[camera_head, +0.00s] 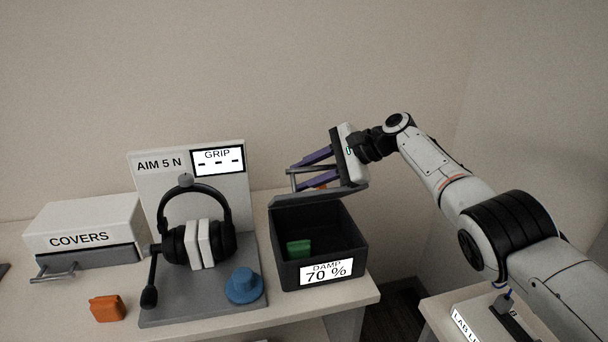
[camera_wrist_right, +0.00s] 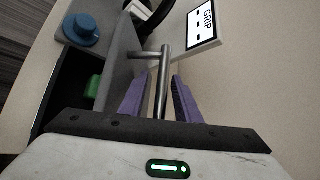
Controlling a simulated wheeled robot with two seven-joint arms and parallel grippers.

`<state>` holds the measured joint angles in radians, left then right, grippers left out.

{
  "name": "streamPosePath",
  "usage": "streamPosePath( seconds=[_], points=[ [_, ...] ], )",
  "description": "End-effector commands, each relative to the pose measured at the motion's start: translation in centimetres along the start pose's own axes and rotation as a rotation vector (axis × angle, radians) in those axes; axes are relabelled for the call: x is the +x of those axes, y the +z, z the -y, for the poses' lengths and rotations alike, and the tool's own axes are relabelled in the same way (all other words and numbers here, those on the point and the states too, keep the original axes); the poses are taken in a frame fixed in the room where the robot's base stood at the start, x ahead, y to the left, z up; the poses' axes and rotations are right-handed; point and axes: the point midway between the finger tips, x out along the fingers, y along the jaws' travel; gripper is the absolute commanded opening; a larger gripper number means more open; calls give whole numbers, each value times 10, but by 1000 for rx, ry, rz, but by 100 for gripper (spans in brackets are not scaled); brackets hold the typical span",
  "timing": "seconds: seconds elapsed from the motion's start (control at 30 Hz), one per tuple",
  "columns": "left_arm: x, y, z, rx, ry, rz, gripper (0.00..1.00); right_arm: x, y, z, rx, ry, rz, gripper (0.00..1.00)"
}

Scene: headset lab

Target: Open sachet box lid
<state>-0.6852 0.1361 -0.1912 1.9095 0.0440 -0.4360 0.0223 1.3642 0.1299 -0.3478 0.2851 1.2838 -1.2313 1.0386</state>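The sachet box (camera_head: 345,250) is dark grey, with a "DAMP 70 %" label on its front. Its lid (camera_head: 335,194) is raised at the back, and the inside shows with a green sachet (camera_head: 298,247) in it. The lid also shows in the right wrist view (camera_wrist_right: 118,62). A metal bar handle (camera_wrist_right: 163,75) stands out from the lid. My right gripper (camera_head: 303,167) is above the lid, its purple fingers spread on either side of the handle with gaps visible in the wrist view (camera_wrist_right: 160,85). My left gripper is not in view.
Left of the box, headphones (camera_head: 223,240) hang on a grey stand with a "GRIP" display (camera_head: 217,160) and a blue knob (camera_head: 243,285). An orange sachet (camera_head: 107,308) lies on the table. A "COVERS" box (camera_head: 82,230) stands far left. A wall is behind.

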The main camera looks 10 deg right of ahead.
Motion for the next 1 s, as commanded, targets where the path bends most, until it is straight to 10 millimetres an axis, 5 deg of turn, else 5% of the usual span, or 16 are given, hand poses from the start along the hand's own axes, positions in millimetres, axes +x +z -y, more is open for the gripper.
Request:
streamPosePath(
  seconds=[0.47, 1.0],
  points=[
    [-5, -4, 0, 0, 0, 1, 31, -12, 1, 2, -1, -3, 3, 29],
    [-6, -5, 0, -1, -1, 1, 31, -93, -1, 0, -2, -2, -1, 29]
  ],
)
